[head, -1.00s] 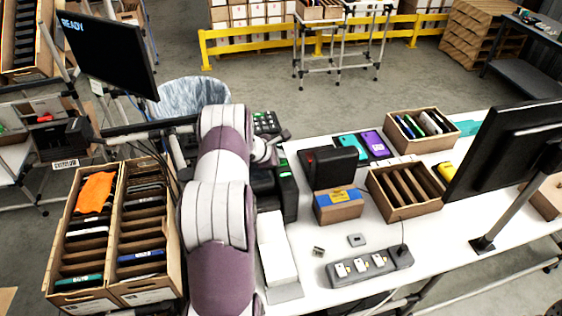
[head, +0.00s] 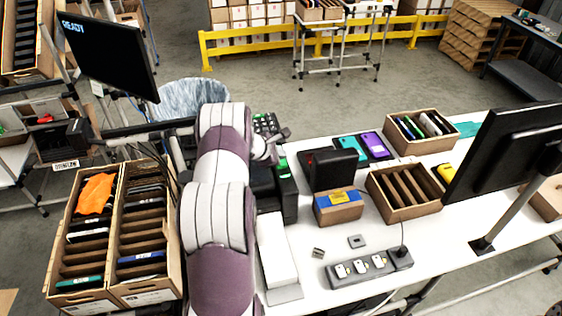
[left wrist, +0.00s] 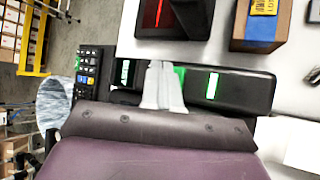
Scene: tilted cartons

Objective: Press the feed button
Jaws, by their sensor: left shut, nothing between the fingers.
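A black printer-like device (head: 276,203) stands at the left end of the white table, partly hidden behind my left arm. In the left wrist view its dark top (left wrist: 245,92) carries a bright green-lit strip (left wrist: 213,86) and a green patch (left wrist: 180,72) right beside my fingers. I cannot read which of these is the feed button. My left gripper (head: 280,138) is shut and empty; its pale fingers (left wrist: 160,68) are together over the device, between the green patch and a small lit display (left wrist: 125,73). Whether the tips touch the device is unclear. My right gripper is not in view.
A black keypad (left wrist: 93,67) lies beside the device. A black scanner-like box (head: 333,168), a small carton (head: 338,207) and a power strip (head: 370,268) are on the table. Divided cartons (head: 145,290) stand left of my arm. A monitor (head: 108,55) reads READY.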

